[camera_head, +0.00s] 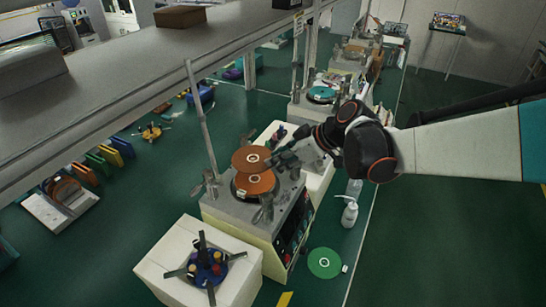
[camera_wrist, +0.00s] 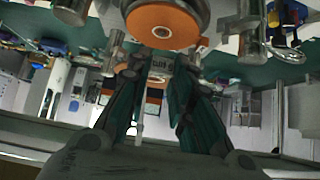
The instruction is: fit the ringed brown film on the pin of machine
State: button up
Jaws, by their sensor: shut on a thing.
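The ringed brown film (camera_head: 250,158) is a thin orange-brown disc with a pale ring at its middle. My gripper (camera_head: 272,161) is shut on its right edge and holds it roughly level above the machine. In the wrist view my gripper (camera_wrist: 158,75) has its dark fingers closed around a small printed tab at the edge of an orange disc (camera_wrist: 165,20). The machine (camera_head: 218,212) has a grey top and cream body. A second brown disc (camera_head: 258,187) with a pale ring lies on its round plate, just below the held film. The pin's tip cannot be made out.
Winged knobs (camera_head: 264,209) and an upright rod (camera_head: 203,120) stand around the plate. A white box with a blue part and dark arms (camera_head: 207,262) is in front. A green disc (camera_head: 324,262) and white bottle (camera_head: 349,212) are at right. A grey shelf (camera_head: 150,75) overhangs left.

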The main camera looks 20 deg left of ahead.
jog(key=shift+f, duration=0.1)
jog(key=shift+d+f+b, duration=0.1)
jog(key=shift+f+b, duration=2.2)
jog(key=shift+f, duration=0.45)
jog(key=shift+w, duration=0.15)
jog(key=shift+f+b, duration=1.05)
jog(key=shift+f, duration=0.05)
jog(key=o, duration=1)
jog(key=shift+o, duration=0.2)
